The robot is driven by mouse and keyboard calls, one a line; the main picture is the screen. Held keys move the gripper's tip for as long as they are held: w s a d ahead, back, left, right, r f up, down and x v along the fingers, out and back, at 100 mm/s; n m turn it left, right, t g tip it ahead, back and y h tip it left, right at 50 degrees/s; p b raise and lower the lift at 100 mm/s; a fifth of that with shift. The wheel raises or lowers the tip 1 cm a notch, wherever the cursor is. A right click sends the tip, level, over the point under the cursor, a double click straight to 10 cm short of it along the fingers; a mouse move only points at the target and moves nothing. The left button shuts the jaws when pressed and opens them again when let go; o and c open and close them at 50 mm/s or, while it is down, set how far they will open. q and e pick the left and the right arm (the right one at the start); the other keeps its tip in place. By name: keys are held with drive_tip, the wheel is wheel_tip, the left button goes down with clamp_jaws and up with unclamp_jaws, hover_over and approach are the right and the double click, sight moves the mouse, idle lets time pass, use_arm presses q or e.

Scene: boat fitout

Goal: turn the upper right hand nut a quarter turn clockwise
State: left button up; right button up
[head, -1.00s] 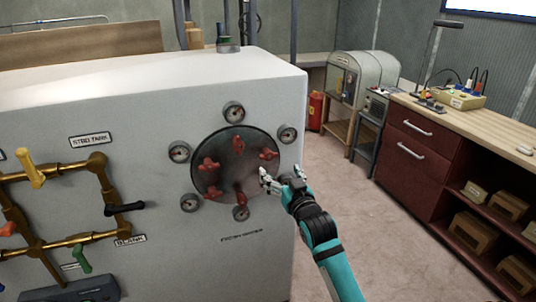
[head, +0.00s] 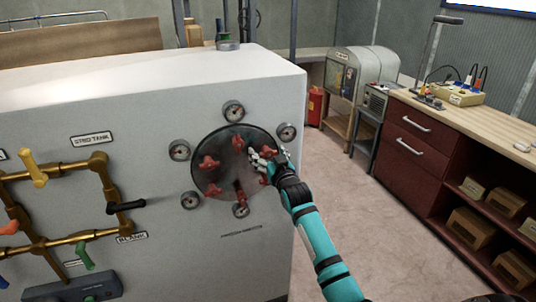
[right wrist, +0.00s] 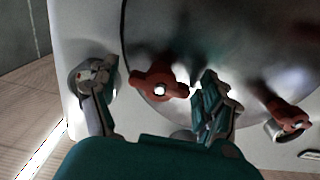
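The round dark plate (head: 224,149) on the white tank's front carries several red nuts. The upper right hand nut is mostly hidden behind my right gripper (head: 266,157) in the head view. In the right wrist view a red nut (right wrist: 160,88), which looks like that one, lies between the two spread fingers. My right gripper (right wrist: 158,78) is open, with a visible gap between the nut and each finger. My left gripper is not in view.
Gauges ring the plate; the upper right gauge (head: 286,132) is close beside my right gripper. Brass pipes (head: 104,180) with coloured handles are on the tank's left. A workbench (head: 415,150) stands at the right, with open floor (head: 340,215) between.

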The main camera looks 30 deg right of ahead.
drive_tip(key=c, duration=1.1)
drive_tip(key=shift+c, duration=0.2)
drive_tip(key=m+p, duration=0.1)
drive_tip(key=m, duration=0.2)
drive_tip(key=shift+r+m, duration=0.1)
drive_tip(key=shift+m, duration=0.3)
drive_tip(key=m+p, duration=0.1)
drive_tip(key=m, duration=0.3)
drive_tip(key=shift+m+p, duration=0.3)
drive_tip(key=shift+p, duration=0.05)
drive_tip(key=m+p, duration=0.1)
drive_tip(key=m, duration=0.4)
drive_tip(key=m+p, duration=0.1)
drive_tip(key=m, duration=0.3)
drive_tip(key=shift+m, duration=0.3)
